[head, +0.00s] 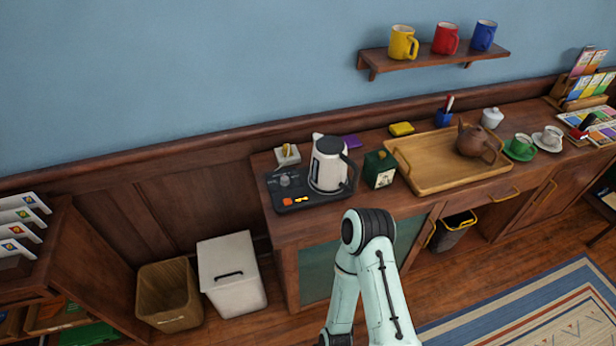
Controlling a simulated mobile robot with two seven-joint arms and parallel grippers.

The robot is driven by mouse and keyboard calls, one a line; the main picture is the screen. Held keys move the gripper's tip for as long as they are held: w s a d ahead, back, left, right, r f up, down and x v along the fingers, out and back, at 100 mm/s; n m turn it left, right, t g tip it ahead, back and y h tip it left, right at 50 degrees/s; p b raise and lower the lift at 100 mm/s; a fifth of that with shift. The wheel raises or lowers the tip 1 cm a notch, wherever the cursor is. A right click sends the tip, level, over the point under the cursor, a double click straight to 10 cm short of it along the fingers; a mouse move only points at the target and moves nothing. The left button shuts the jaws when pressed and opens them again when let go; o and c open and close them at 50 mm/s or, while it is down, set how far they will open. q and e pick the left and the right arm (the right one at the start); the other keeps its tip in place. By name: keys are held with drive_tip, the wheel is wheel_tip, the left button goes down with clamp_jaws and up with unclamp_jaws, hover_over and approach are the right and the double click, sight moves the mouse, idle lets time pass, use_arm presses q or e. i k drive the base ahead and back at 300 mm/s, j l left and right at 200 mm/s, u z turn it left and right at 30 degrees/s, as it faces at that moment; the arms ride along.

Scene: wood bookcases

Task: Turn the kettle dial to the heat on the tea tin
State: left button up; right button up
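A white kettle (325,168) with a dark handle stands upright on a black base (318,201) on the wooden counter. A small grey dial (284,181) sits at the left of the base; its setting is too small to read. Orange and red marks show at the front of the base. A dark green tea tin (380,170) with a pale label stands just right of the kettle; its label text cannot be read. One of my arms rises at the bottom middle, in front of the counter. Neither gripper is in view.
A wooden tray (431,181) with a brown teapot (475,142) lies right of the tin. A small white box (287,155), a purple item (351,141) and a yellow item (401,129) lie behind. Mugs stand on a wall shelf (430,60). Bins stand left of the counter.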

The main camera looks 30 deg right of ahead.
sight(284, 181)
drive_tip(key=k+l+z, duration=0.1)
drive_tip(key=z, duration=0.4)
drive_tip(key=k+l+z, duration=0.1)
drive_tip(key=z, duration=0.35)
drive_tip(key=k+l+z, duration=0.1)
drive_tip(key=l+z, duration=0.15)
drive_tip(key=z, duration=0.25)
